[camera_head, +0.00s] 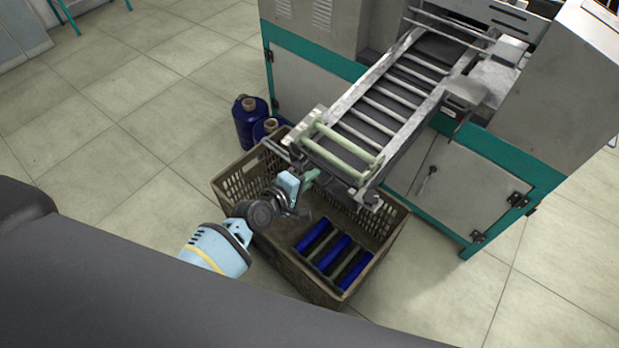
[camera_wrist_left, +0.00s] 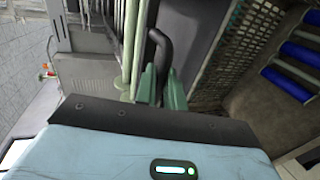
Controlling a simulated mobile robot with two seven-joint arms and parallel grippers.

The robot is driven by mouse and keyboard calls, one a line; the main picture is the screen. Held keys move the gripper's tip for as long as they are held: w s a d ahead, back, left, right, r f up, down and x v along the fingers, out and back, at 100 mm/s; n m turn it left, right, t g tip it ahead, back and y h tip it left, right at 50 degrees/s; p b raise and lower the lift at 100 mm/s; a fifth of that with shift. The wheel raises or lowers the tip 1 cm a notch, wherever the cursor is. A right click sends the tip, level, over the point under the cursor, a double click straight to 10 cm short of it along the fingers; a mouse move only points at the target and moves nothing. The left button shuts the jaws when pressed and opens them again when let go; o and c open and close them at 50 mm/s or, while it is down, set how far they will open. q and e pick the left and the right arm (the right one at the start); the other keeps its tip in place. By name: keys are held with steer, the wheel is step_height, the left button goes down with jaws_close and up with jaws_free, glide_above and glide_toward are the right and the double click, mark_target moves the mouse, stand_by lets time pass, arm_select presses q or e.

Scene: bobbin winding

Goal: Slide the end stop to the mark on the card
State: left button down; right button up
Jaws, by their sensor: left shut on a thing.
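The pale green end bars (camera_head: 345,148) cross the low end of the sloping roller chute (camera_head: 385,100); I cannot tell which part is the end stop. My left gripper (camera_head: 308,180) is just below the chute's low left corner, over the crate. In the left wrist view, its green fingers (camera_wrist_left: 161,88) are shut on a dark bent handle (camera_wrist_left: 161,48). A pale green bar (camera_wrist_left: 132,45) runs close beside the fingers there. I cannot make out a card or a mark in either view. My right gripper is not in view.
A brown mesh crate (camera_head: 240,174) stands on the floor under the chute's end. The grey and teal machine (camera_head: 325,85) carries the chute.

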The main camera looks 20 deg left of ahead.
mark_target(320, 167)
arm_select(q)
steer(key=shift+w, duration=0.1)
